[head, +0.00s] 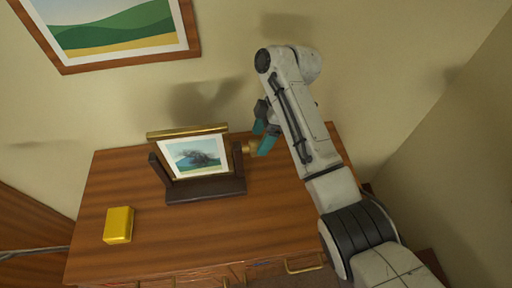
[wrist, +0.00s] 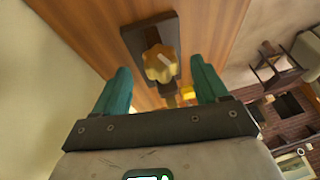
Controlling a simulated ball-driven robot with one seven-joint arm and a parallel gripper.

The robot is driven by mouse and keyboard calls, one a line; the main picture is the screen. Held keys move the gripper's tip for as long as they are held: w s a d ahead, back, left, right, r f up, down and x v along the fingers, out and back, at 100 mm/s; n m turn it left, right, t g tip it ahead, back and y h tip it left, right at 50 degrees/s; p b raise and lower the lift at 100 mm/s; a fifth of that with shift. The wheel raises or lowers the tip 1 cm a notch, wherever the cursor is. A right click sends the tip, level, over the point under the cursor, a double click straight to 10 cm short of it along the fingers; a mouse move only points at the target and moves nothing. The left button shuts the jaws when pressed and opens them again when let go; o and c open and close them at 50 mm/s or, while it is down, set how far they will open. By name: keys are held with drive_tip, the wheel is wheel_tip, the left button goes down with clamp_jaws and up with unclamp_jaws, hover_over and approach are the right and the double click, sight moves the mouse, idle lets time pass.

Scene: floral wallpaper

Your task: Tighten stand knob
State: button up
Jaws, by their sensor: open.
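A dark wooden stand (head: 205,190) on the wooden cabinet holds a small picture (head: 196,156) with a gold bar along its top. The stand's gold knob (head: 246,147) is on its right side. The knob (wrist: 159,64) also shows in the wrist view, with a pale line on its face, against the dark stand upright (wrist: 135,40). My gripper (head: 267,138) is at the stand's right side, beside the knob. Its teal fingers (wrist: 160,85) are apart, and the knob appears between and beyond them. I cannot tell whether a finger touches it.
A yellow block (head: 118,225) lies on the cabinet top (head: 150,250) at the front left. A framed landscape (head: 110,30) hangs on the wall above. The cabinet top right of the stand is clear apart from my arm. Gold handles (head: 305,266) show at the front.

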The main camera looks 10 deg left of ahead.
drive_tip(key=p+v, duration=0.1)
drive_tip(key=v, duration=0.3)
drive_tip(key=shift+w+d+r, duration=0.1)
drive_tip(key=shift+d+r, duration=0.05)
drive_tip(key=shift+r, duration=0.2)
drive_tip(key=s+d+f+m, duration=0.3)
drive_tip(key=s+d+f, duration=0.1)
drive_tip(key=f, duration=0.1)
drive_tip(key=s+d+f+m+t, duration=0.1)
drive_tip(key=s+d+f+m, duration=0.2)
drive_tip(key=s+d+f, duration=0.1)
drive_tip(key=s+d+f+m+t+b, duration=0.1)
drive_tip(key=s+d+f+m, duration=0.3)
drive_tip(key=s+f, duration=0.2)
drive_tip(key=shift+d+f, duration=0.3)
drive_tip(key=shift+f, duration=0.5)
drive_tip(key=s+d+m+t+h, duration=0.1)
drive_tip(key=s+d+m+h, duration=0.1)
drive_tip(key=s+d+m, duration=0.3)
drive_tip(key=s+d+m+h+b, duration=0.1)
drive_tip(key=s+d+m, duration=0.5)
drive_tip(key=s+d, duration=0.6)
drive_tip(key=s+f+h, duration=0.1)
drive_tip(key=s, duration=0.4)
drive_tip(key=shift+s+m+t, duration=0.3)
drive_tip(key=shift+s+t, duration=0.05)
drive_tip(key=shift+t, duration=0.05)
